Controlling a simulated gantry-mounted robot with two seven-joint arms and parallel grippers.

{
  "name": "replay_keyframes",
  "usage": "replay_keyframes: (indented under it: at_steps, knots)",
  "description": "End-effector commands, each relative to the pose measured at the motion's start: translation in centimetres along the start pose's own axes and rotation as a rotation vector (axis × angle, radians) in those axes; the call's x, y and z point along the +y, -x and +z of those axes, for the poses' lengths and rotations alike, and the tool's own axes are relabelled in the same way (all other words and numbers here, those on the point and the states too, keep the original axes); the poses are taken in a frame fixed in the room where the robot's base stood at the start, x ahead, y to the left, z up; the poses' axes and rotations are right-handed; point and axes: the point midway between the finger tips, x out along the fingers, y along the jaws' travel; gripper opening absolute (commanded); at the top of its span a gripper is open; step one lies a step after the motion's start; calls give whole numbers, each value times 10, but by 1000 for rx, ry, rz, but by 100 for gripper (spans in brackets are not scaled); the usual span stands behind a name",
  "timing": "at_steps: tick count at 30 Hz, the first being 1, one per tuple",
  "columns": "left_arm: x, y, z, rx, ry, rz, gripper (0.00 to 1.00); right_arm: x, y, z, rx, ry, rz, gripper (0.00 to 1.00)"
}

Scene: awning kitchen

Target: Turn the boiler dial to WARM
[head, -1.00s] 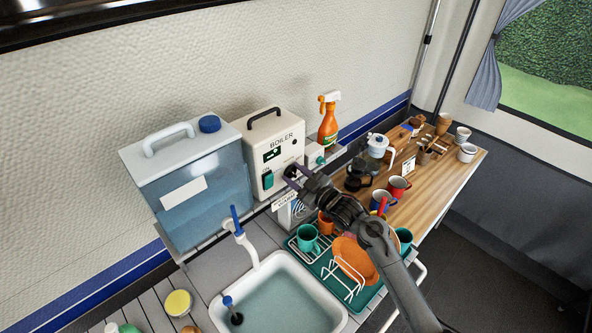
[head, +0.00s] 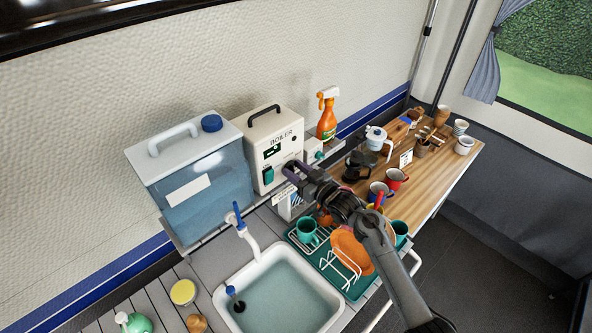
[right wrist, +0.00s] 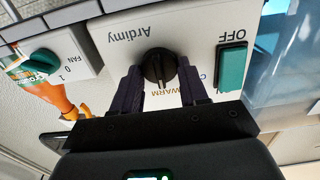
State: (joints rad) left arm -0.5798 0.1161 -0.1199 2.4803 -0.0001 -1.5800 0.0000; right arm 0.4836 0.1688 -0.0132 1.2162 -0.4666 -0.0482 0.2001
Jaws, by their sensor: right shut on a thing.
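The white boiler (head: 275,148) stands against the wall, with a black handle on top and its front toward me. Its black dial (right wrist: 160,68) shows in the right wrist view, with the orange word WARM (right wrist: 184,91) beside it. My right gripper (right wrist: 161,86) is shut on the dial, one dark finger on each side. In the head view, my right gripper (head: 292,168) reaches the boiler front from the right and hides most of the dial. The dial's exact pointing is hard to tell. My left gripper is not in view.
A green switch (right wrist: 231,66) marked OFF sits beside the dial. A fan box with a green knob (right wrist: 43,62) and an orange spray bottle (head: 327,118) are close by. A blue water tank (head: 197,185) stands left. A dish rack with mugs and plates lies below my arm.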

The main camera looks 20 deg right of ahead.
Motion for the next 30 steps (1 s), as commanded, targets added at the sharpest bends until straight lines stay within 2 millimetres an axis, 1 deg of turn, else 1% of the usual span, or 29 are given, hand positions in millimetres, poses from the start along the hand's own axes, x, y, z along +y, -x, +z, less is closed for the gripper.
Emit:
replay_keyframes:
  at_steps: [7, 8, 12, 23, 26, 30]
  knots:
    - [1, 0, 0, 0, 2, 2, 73, 0, 0, 0, 0, 0, 0, 13]
    - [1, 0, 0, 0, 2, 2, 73, 0, 0, 0, 0, 1, 0, 46]
    - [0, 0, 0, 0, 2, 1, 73, 0, 0, 0, 0, 1, 0, 68]
    - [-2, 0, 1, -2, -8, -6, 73, 0, 2, 0, 0, 2, 0, 68]
    - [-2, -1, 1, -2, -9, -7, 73, 0, 8, 1, -1, 2, 1, 68]
    - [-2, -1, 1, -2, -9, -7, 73, 1, 25, 2, -2, 3, 1, 68]
